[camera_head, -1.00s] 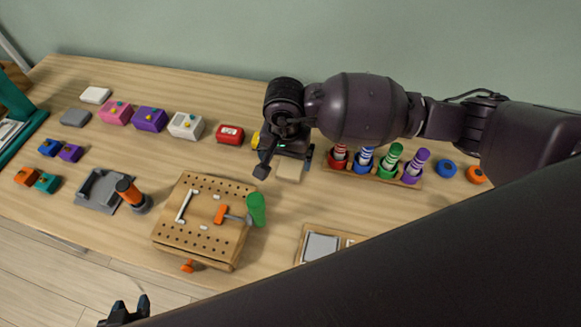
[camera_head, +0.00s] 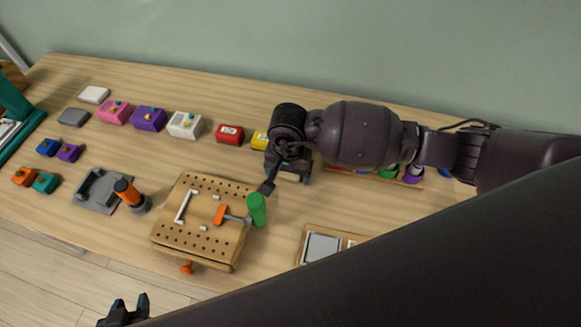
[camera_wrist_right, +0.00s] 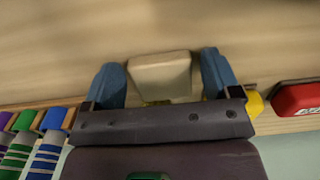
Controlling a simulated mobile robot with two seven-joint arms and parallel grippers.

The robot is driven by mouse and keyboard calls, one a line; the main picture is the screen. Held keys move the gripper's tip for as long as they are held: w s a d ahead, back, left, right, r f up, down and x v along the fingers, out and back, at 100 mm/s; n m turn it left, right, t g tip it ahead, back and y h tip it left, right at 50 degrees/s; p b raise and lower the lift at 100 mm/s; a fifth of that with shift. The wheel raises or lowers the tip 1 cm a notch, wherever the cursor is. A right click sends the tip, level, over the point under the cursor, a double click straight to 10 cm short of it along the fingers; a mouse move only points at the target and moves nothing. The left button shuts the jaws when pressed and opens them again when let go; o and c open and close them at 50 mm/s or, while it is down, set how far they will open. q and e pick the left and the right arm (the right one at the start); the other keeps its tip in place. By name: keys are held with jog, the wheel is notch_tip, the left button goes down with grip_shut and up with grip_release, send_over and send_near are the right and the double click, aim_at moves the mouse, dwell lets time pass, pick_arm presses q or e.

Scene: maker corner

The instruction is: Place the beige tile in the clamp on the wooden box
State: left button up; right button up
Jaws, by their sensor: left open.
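The beige tile (camera_wrist_right: 159,76) lies between the blue fingertips of my right gripper (camera_wrist_right: 163,80) in the right wrist view. I cannot tell whether both fingers press on it. In the head view the right gripper (camera_head: 289,172) is over the back of the table, and the tile is not clear there. The wooden box (camera_head: 178,235) has a holed top with a white L-shaped stop (camera_head: 184,207) and a clamp (camera_head: 221,214) with an orange pad and green handle (camera_head: 257,209). My left gripper (camera_head: 125,312) is open and empty at the bottom edge.
A red block (camera_head: 230,134) and yellow block (camera_head: 260,140) stand left of the right gripper. The marker rack (camera_head: 410,179) is partly hidden behind my arm. A grey fixture with an orange-topped post (camera_head: 126,190) stands left of the box. A framed tray (camera_head: 322,246) lies right of it.

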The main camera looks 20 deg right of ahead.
jog(key=c, duration=0.8)
notch_tip(320, 180, up, 20)
jog(key=shift+r+p, duration=0.1)
jog(key=shift+p, duration=0.9)
jog(key=d+n, duration=0.2)
jog(key=d+f+n, duration=0.1)
jog(key=d+n, duration=0.3)
jog(key=d, duration=0.1)
jog(key=shift+f+n, duration=0.4)
